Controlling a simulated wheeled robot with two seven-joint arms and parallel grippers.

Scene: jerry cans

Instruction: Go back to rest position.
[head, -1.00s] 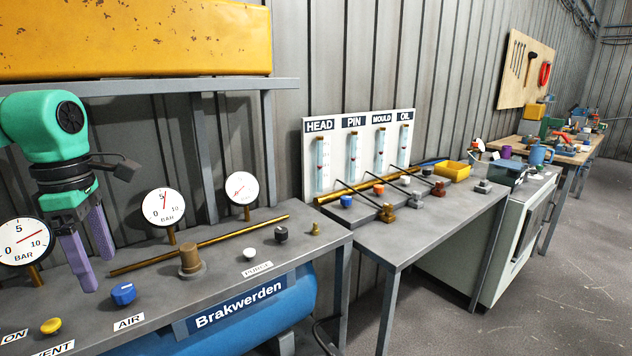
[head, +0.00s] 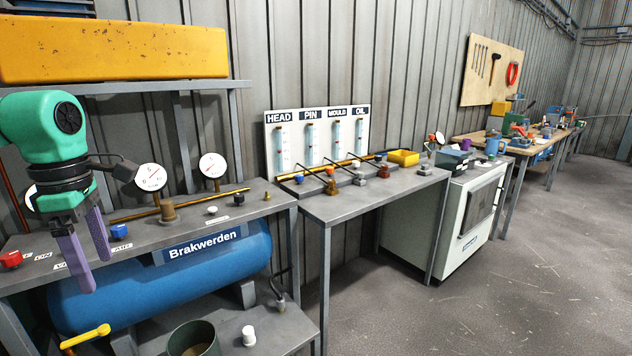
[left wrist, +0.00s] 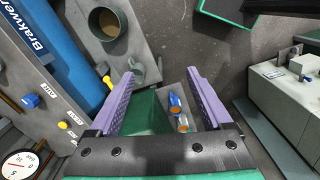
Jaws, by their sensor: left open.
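My left gripper (head: 84,250) hangs at the left of the head view, with purple fingers pointing down and a green wrist above. It is in front of the bench with the gauges and the blue Brakwerden tank (head: 165,275). In the left wrist view its purple fingers (left wrist: 163,95) stand wide apart. Nothing is held between them. Below them, further off, lie a green surface and a small blue and orange item (left wrist: 178,112). My right gripper is not in view.
A bench with HEAD, PIN, MOULD and OIL tubes (head: 318,140) stands mid-view, beside a grey-white cabinet (head: 470,220). A dark green pot (head: 194,340) and a white cap (head: 248,335) are on the low shelf. Open floor (head: 540,270) lies at the right.

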